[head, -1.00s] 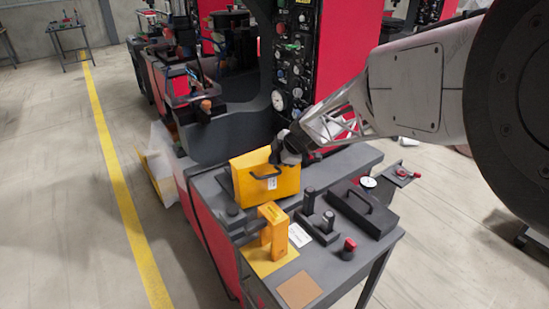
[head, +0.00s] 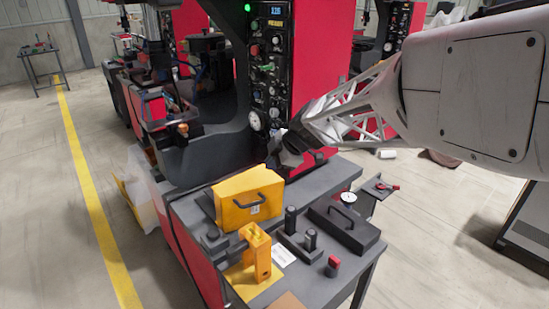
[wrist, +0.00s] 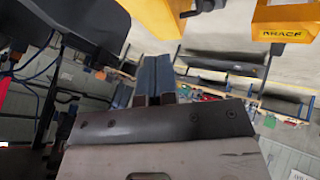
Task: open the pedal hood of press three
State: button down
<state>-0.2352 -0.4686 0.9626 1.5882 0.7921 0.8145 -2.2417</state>
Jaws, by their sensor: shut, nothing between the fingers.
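A yellow hood (head: 240,190) with a black handle (head: 262,199) and a small white label stands on the grey bench of the front press in the head view. I take it for the pedal hood. Part of a yellow body with a dark handle, likely the hood (wrist: 160,14), shows at the top of the wrist view. My gripper (head: 284,158) is behind and above the hood's right side, seemingly apart from it. In the wrist view my fingers (wrist: 153,80) are together with nothing between them. In the head view the fingertips are hard to make out.
An orange-yellow clamp (head: 257,252) stands in front of the hood; a yellow part marked BRACE (wrist: 285,22) shows in the wrist view. Right of the hood are black posts (head: 311,239), a black handled case (head: 345,228) and a red knob (head: 333,265). The press control panel (head: 268,70) rises behind.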

jog(key=shift+d+r, duration=0.15)
jog(key=shift+r, duration=0.15)
jog(key=s+d+r+m+h, duration=0.1)
jog(key=s+d+m+h, duration=0.1)
jog(key=s+d+m, duration=0.5)
jog(key=s+d+r+m+h, duration=0.1)
jog(key=s+d+m+h, duration=0.2)
jog(key=s+d+m, duration=0.5)
jog(key=s+d+r+m+h, duration=0.1)
jog(key=s+d+m, duration=0.7)
jog(key=s, duration=1.1)
jog(key=shift+s+d+r+h, duration=0.25)
jog(key=shift+d+h, duration=0.55)
jog(key=shift+d, duration=0.15)
